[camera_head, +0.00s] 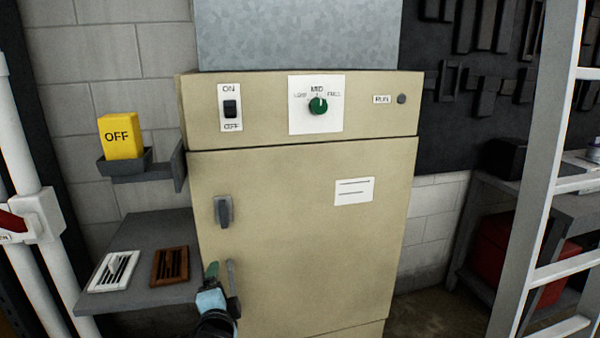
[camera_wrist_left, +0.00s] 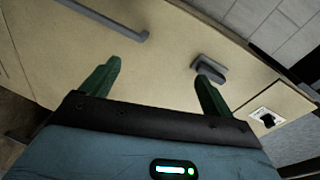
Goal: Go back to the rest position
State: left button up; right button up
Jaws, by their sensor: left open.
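My left gripper (camera_head: 212,272) is low in front of the beige cabinet door (camera_head: 300,230), close to the grey bar handle (camera_head: 232,278). In the left wrist view its two green fingers (camera_wrist_left: 158,72) stand wide apart with nothing between them. The bar handle also shows there at the upper left (camera_wrist_left: 105,22), apart from the fingers. The dark latch (camera_head: 223,211) on the door is above my gripper in the head view; in the wrist view it lies just beyond the right fingertip (camera_wrist_left: 208,68). My right gripper is out of view.
The cabinet's upper panel holds a black rocker switch (camera_head: 231,108), a green dial (camera_head: 318,105) and a dark RUN lamp (camera_head: 401,99). A yellow OFF block (camera_head: 120,136) sits on a bracket at left, above a shelf (camera_head: 160,235) with two vents. A ladder (camera_head: 545,170) stands at right.

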pick_arm(q)
jog(key=s+f+n+g+h, duration=0.3)
jog(key=s+f+n+g, duration=0.15)
jog(key=s+f, duration=1.45)
jog(key=s+f+n+g+h, duration=0.1)
jog(key=s+f+n, duration=0.2)
jog(key=s, duration=0.8)
jog(key=s+f+n+g+h, duration=0.1)
jog(key=s+f+n, duration=0.2)
jog(key=s, duration=0.9)
notch_tip(320, 180, down, 3)
jog(key=shift+s+a+r+n+g, duration=0.15)
jog(key=shift+s+a+n+g, duration=0.05)
jog(key=shift+a+n+g, duration=0.2)
jog(key=shift+c, duration=0.2)
